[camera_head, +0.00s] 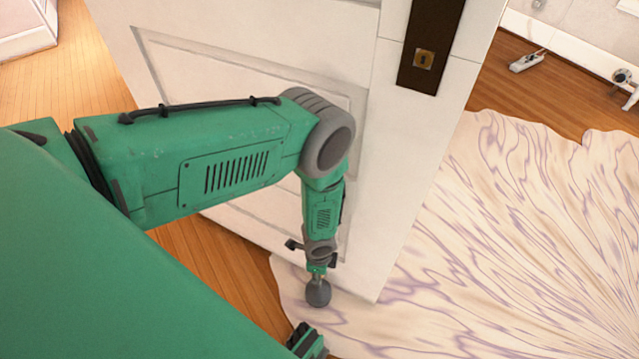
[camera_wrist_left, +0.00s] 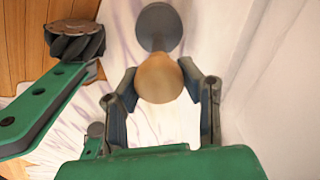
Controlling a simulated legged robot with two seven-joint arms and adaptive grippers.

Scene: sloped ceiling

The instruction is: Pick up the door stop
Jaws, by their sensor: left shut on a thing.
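The door stop (camera_wrist_left: 158,78) has a tan rounded part and a grey round end. In the left wrist view the tan part sits between the two fingers of my left gripper (camera_wrist_left: 162,93), which is shut on it. The grey end points away from the gripper. In the head view my left gripper (camera_head: 317,268) hangs downward beside the door, with the grey end of the door stop (camera_head: 318,292) below it. Whether the door stop touches the floor covering is hard to tell.
A white panelled door (camera_head: 400,190) with a dark lock plate (camera_head: 430,45) stands right behind my left arm. A wrinkled cream and purple rug (camera_head: 510,230) covers the floor at the right. Wooden floor lies at the left. A power strip (camera_head: 527,61) lies by the far wall.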

